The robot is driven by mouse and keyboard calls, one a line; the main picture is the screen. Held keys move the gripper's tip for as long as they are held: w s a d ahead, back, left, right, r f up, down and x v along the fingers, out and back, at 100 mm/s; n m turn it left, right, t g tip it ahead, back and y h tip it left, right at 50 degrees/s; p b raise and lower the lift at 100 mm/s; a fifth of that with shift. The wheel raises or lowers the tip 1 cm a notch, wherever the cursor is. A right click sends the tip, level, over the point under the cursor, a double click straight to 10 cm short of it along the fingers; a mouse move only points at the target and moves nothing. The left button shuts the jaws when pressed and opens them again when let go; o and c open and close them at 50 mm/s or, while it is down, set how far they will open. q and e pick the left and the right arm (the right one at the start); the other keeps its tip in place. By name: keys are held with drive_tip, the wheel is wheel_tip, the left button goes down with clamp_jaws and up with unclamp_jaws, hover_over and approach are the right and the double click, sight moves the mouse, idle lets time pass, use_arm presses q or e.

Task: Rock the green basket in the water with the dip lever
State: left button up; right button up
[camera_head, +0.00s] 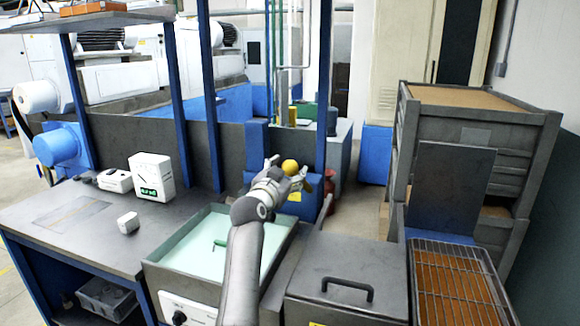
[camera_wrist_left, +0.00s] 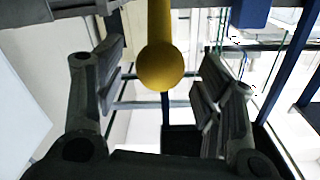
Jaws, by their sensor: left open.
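The yellow ball knob of the dip lever (camera_head: 290,166) stands at the back of the water tank. My left gripper (camera_head: 287,178) is at the knob with its fingers open. In the left wrist view the knob (camera_wrist_left: 160,68) and its shaft lie between the two spread fingers (camera_wrist_left: 158,80), with a gap on each side. The tank (camera_head: 178,277) holds pale green water. A small green piece (camera_head: 220,244), perhaps part of the green basket, shows in the water; my left arm hides the right part of the tank. My right gripper is not in view.
A grey lidded box (camera_head: 340,262) with a black handle stands right of the tank. A wire-grid tray (camera_head: 455,285) is further right. On the left bench (camera_head: 70,235) are a white-and-green box (camera_head: 152,178) and a small white block (camera_head: 128,223). Blue posts (camera_head: 322,90) rise behind the tank.

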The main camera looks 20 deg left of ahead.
use_arm(q)
drive_tip(key=shift+w+d, duration=0.1)
drive_tip(key=shift+w, duration=1.2)
